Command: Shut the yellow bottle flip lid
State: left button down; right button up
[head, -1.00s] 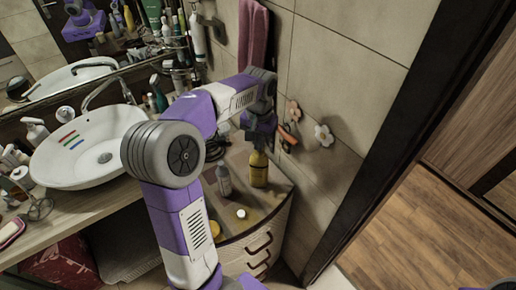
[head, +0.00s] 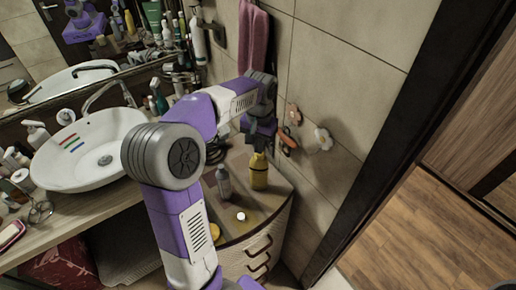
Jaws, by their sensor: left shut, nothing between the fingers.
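The yellow bottle (head: 259,174) stands upright on the corner cabinet top at the right end of the counter. Its dark top part sits just under my left gripper (head: 259,148), which points down from above. The fingers are shut and hold nothing. They are small and dark here, so I cannot tell whether they touch the lid, nor how far the flip lid is open. My right gripper does not show.
A grey bottle (head: 224,183) stands left of the yellow one. A white round cap (head: 241,216) lies in front on the cabinet top (head: 262,212). The tiled wall with flower-shaped hooks (head: 318,138) is close on the right. A white basin (head: 85,150) stands left.

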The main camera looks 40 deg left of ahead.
pick_arm(q)
notch_tip(320, 180, up, 7)
jog(key=p, duration=0.5)
jog(key=shift+p, duration=0.3)
jog(key=shift+f, duration=0.15)
jog(key=d+f+h, duration=0.1)
jog(key=d+f, duration=0.4)
jog(key=f, duration=0.3)
jog(key=d+f+m+h, duration=0.1)
jog(key=d+f, duration=0.4)
jog(key=f, duration=0.3)
jog(key=d+f+h, duration=0.1)
jog(key=d+f, duration=0.4)
jog(key=f, duration=0.3)
jog(key=s+d+f+h, duration=0.1)
jog(key=s+d+f, duration=0.45)
jog(key=s, duration=0.25)
jog(key=s+d+f, duration=0.5)
jog(key=s+f, duration=0.2)
notch_tip(320, 180, down, 12)
jog(key=b, duration=1.2)
jog(key=shift+a+n+t, duration=0.2)
jog(key=shift+n+t, duration=0.1)
jog(key=shift+n, duration=0.1)
